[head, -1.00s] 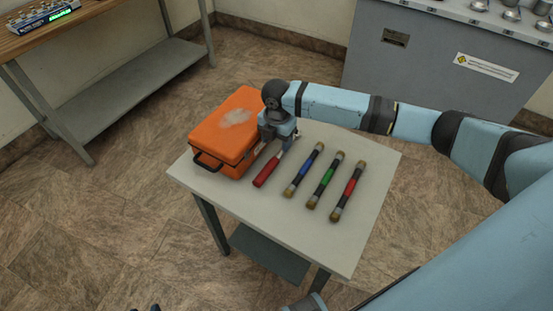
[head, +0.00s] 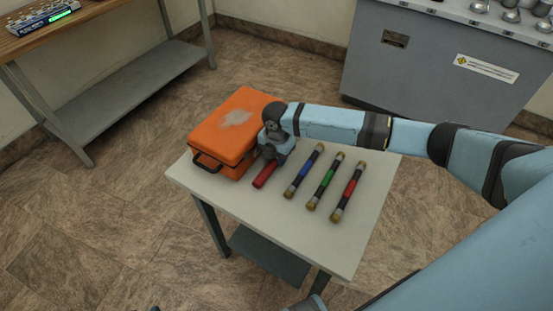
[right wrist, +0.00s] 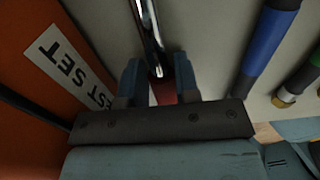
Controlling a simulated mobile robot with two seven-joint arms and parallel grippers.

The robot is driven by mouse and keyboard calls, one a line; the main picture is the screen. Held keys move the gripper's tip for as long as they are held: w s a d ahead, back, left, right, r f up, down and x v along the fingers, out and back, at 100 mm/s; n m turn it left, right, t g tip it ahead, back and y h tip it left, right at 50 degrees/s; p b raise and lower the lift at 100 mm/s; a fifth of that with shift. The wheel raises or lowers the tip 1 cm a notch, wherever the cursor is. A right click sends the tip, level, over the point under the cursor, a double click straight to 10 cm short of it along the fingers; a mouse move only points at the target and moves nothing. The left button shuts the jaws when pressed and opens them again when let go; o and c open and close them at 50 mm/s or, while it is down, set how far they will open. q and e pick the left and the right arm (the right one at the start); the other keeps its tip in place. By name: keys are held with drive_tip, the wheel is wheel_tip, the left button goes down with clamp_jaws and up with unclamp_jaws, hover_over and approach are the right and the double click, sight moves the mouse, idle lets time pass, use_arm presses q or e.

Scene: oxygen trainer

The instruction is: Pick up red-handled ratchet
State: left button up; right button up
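The red-handled ratchet lies on the small table, right of the orange case. In the head view its red handle (head: 265,173) shows below my right gripper (head: 272,152), which hides the rest. In the right wrist view the shiny metal shaft (right wrist: 150,35) runs up from the red handle (right wrist: 164,93). The two fingers of my right gripper (right wrist: 158,82) stand on either side of the ratchet, spread apart, with a thin gap at the left finger. Only a tiny dark tip, perhaps of my left gripper (head: 155,308), shows at the bottom edge of the head view.
The orange case (head: 225,130) stands close left of my right gripper. Three dark bars with blue (head: 305,170), green (head: 325,179) and red (head: 348,188) bands lie to the right on the small table (head: 290,227). The table's front is clear.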

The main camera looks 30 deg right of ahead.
clamp_jaws()
